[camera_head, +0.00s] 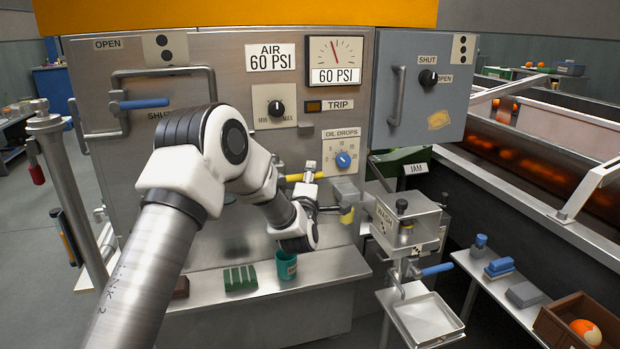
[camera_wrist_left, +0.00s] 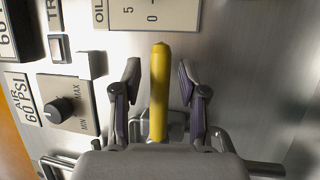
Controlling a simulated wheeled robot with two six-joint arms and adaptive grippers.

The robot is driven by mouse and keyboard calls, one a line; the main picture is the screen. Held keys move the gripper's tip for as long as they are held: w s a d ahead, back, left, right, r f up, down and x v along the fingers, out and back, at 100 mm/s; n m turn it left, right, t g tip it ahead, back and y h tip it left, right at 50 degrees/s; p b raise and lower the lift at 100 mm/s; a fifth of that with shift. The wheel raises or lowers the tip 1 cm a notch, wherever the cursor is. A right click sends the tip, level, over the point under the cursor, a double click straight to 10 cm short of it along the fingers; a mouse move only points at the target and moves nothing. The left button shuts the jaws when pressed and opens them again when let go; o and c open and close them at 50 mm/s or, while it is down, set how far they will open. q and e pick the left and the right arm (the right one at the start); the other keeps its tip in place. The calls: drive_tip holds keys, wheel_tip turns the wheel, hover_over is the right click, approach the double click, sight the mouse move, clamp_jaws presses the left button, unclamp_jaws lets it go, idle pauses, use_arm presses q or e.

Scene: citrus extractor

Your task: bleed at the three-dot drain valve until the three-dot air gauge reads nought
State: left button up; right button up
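A yellow lever handle (camera_head: 303,177) sticks out level from the steel panel below the oil-drops dial. My left gripper (camera_head: 319,188) is open, its fingers either side of this handle. In the left wrist view the handle (camera_wrist_left: 160,90) lies between the spread fingers (camera_wrist_left: 158,88) with gaps on both sides. The air gauge (camera_head: 334,55) has its needle near upright, slightly left; the plate under it reads 60 PSI. A three-dot plate (camera_head: 462,48) is on the grey door at right. I see no dots beside the yellow handle. My right gripper is out of view.
A blue-handled valve (camera_head: 144,103) sits beside a two-dot plate (camera_head: 165,48) at left. A green cup (camera_head: 286,266) stands on the ledge below. A wash box (camera_head: 406,225) stands at right.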

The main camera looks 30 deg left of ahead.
sight(295, 175)
use_arm(q)
clamp_jaws()
drive_tip(key=shift+r+n+b, duration=0.1)
drive_tip(key=shift+n+b, duration=0.4)
drive_tip(key=shift+b, duration=0.25)
drive_tip(key=r+n+y+b, duration=0.1)
drive_tip(key=n+y+b, duration=0.1)
drive_tip(key=n+b, duration=0.1)
drive_tip(key=s+a+r+n+y+b, duration=0.1)
drive_tip(key=r+n+y+b, duration=0.1)
drive_tip(key=n+b, duration=0.2)
drive_tip(key=s+r+n+g+y+b, duration=0.1)
drive_tip(key=n+y+b, duration=0.1)
drive_tip(key=n+b, duration=0.2)
drive_tip(key=shift+a+r+n+y, duration=0.3)
drive_tip(key=shift+r+n, duration=0.05)
drive_tip(key=shift+n, duration=0.25)
drive_tip(key=n+b, duration=0.1)
drive_tip(key=n, duration=0.1)
drive_tip(key=r+n+g+y+b, duration=0.1)
drive_tip(key=shift+s+a+b, duration=0.35)
drive_tip(key=shift+s, duration=0.05)
drive_tip(key=shift+s+a+r+n+g+y, duration=0.1)
drive_tip(key=shift+r+n+g+y, duration=0.15)
drive_tip(key=shift+n+g+y, duration=0.25)
